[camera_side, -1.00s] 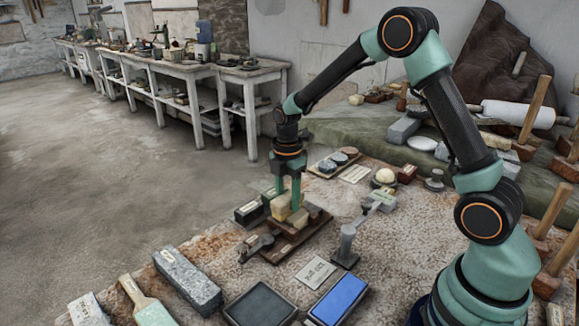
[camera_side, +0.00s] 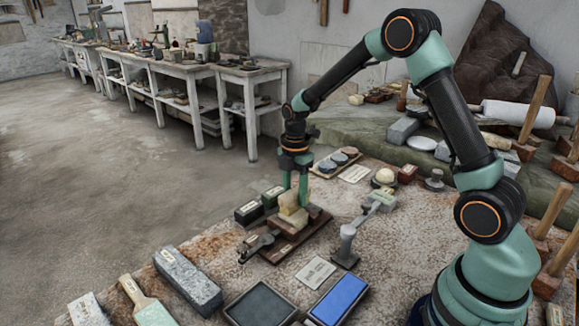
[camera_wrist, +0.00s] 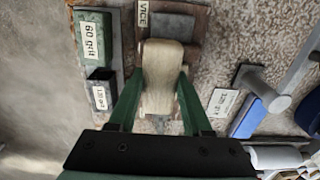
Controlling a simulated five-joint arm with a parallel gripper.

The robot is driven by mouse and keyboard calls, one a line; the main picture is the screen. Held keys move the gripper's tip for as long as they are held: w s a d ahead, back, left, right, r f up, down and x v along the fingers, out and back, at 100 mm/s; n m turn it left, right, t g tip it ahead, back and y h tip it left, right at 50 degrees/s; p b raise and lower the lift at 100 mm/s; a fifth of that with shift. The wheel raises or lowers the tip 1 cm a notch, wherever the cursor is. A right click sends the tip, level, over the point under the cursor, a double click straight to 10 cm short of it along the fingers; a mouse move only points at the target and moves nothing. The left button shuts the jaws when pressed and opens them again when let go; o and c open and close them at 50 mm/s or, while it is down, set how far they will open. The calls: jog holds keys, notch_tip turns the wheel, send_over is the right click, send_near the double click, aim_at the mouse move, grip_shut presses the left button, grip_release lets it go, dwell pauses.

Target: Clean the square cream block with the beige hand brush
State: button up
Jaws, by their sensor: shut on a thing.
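My gripper (camera_side: 295,203) is shut on the beige hand brush (camera_side: 289,201) and points straight down. In the wrist view the brush (camera_wrist: 163,60) lies between the two green fingers of the gripper (camera_wrist: 160,80). The square cream block (camera_side: 298,218) sits in the vice (camera_side: 285,246), right under the brush. The brush looks to be on or just above the block; I cannot tell whether they touch. In the wrist view the brush hides most or all of the block.
A green grit block (camera_side: 271,197) and a dark one (camera_side: 248,212) stand just left of the vice. A grey upright stand (camera_side: 346,246) is at its right. A blue stone (camera_side: 339,297), a dark slab (camera_side: 260,305) and a grey stone (camera_side: 187,280) lie in front.

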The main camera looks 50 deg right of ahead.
aim_at(287, 196)
jog(key=shift+d, duration=0.75)
jog(key=shift+a, duration=0.1)
jog(key=shift+a, duration=2.15)
jog(key=shift+d, duration=2.25)
jog(key=shift+a, duration=0.1)
